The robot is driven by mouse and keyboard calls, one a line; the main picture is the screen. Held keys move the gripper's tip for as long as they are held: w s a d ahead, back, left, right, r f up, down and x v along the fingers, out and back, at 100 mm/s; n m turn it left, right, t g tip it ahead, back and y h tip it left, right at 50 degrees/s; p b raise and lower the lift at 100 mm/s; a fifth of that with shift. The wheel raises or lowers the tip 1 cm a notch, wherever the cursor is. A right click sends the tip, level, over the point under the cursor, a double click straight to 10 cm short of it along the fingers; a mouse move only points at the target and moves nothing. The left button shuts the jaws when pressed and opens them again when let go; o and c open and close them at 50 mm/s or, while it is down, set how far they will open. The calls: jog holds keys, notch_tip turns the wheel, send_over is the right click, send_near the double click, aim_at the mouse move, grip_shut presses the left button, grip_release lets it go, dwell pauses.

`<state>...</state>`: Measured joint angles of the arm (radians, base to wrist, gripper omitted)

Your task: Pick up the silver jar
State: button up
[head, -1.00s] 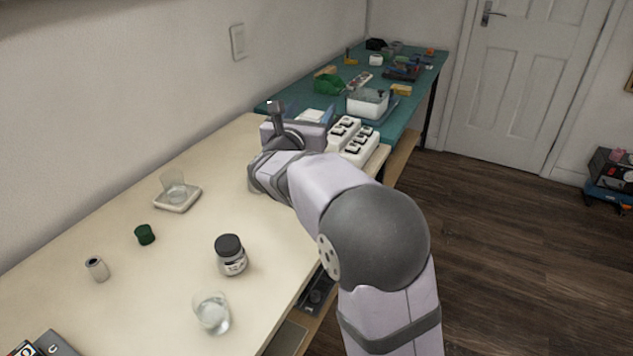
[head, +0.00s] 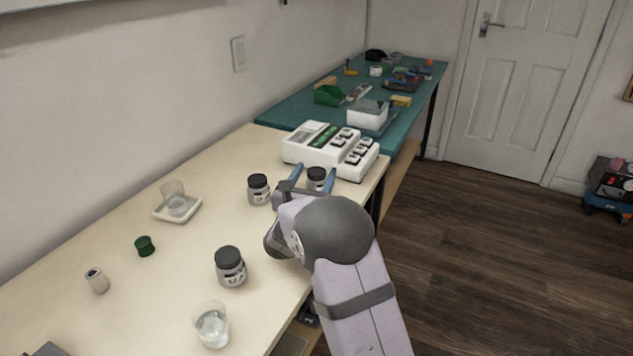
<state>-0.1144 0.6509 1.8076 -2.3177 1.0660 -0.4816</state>
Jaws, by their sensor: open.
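Three grey jars with dark lids stand on the cream bench; I cannot tell which one is meant by silver. One jar (head: 316,180) is at the far right edge, in front of the white device. A second jar (head: 258,190) stands to its left. A third, labelled jar (head: 231,267) stands nearer the camera. My gripper (head: 313,177) is open, its blue fingertips on either side of the far right jar in the picture. Whether they touch it cannot be told. The lower part of that jar is hidden by my gripper.
A white device (head: 310,142) stands behind the far right jar. A glass on a white dish (head: 178,208), a green cap (head: 145,246), a small pale cylinder (head: 97,281) and a glass of clear liquid (head: 211,325) stand to the left and front.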

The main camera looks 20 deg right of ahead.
jog(key=shift+x, duration=2.65)
jog(key=c, duration=1.2)
